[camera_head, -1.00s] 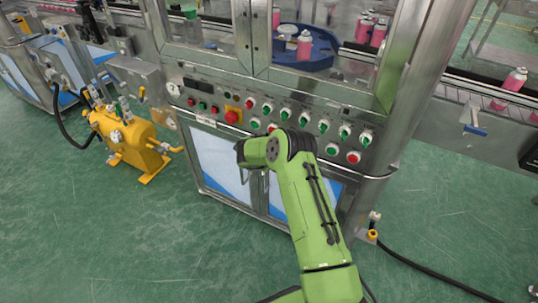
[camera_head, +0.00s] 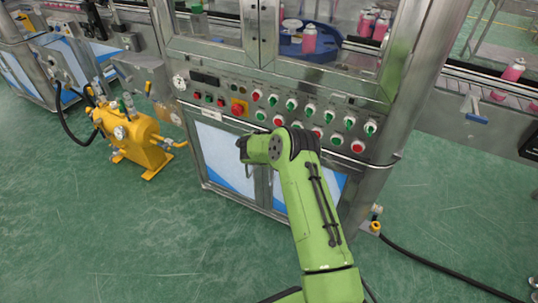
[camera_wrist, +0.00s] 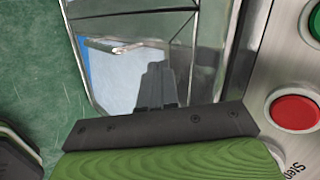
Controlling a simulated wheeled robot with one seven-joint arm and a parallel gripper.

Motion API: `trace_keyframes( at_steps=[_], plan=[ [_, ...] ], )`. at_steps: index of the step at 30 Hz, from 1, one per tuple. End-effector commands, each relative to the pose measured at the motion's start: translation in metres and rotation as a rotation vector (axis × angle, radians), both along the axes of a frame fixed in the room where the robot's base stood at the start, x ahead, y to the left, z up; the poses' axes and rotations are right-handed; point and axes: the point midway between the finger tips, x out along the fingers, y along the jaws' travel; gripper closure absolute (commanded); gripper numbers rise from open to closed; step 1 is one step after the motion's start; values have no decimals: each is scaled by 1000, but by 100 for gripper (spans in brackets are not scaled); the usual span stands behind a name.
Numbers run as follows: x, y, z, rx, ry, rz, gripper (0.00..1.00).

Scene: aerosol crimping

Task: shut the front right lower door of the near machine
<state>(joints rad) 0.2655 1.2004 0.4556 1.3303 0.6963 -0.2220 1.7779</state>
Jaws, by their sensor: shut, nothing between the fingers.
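The near machine (camera_head: 300,75) stands ahead, with two white-and-blue lower doors below its button panel. The front right lower door (camera_head: 331,190) is partly covered by my green arm in the head view. It looks about in line with the machine front, but I cannot tell whether it is fully shut. The left lower door (camera_head: 224,158) shows beside it and looks flush. In the wrist view, my gripper (camera_wrist: 156,68) is shut and empty, in front of a white panel with a bar handle (camera_wrist: 112,46). Contact cannot be told. The fingers are hidden in the head view.
The button panel (camera_head: 215,117) is just above the doors, and a red button (camera_wrist: 294,111) shows close in the wrist view. A yellow tank (camera_head: 140,141) stands left. A black cable (camera_head: 440,270) lies on the floor at right. The green floor in front is open.

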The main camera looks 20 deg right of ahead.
Motion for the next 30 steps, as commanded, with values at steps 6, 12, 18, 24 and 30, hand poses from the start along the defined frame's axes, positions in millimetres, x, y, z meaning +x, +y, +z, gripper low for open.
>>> trace_keyframes(
  at_steps=[6,12,18,24,30],
  plan=[
    [-11,15,17,5,5,5,100],
    [-27,36,41,4,7,8,100],
    [-43,55,62,6,8,6,100],
    [-48,60,66,7,7,4,100],
    [-50,64,97,-40,42,81,100]
  ],
)
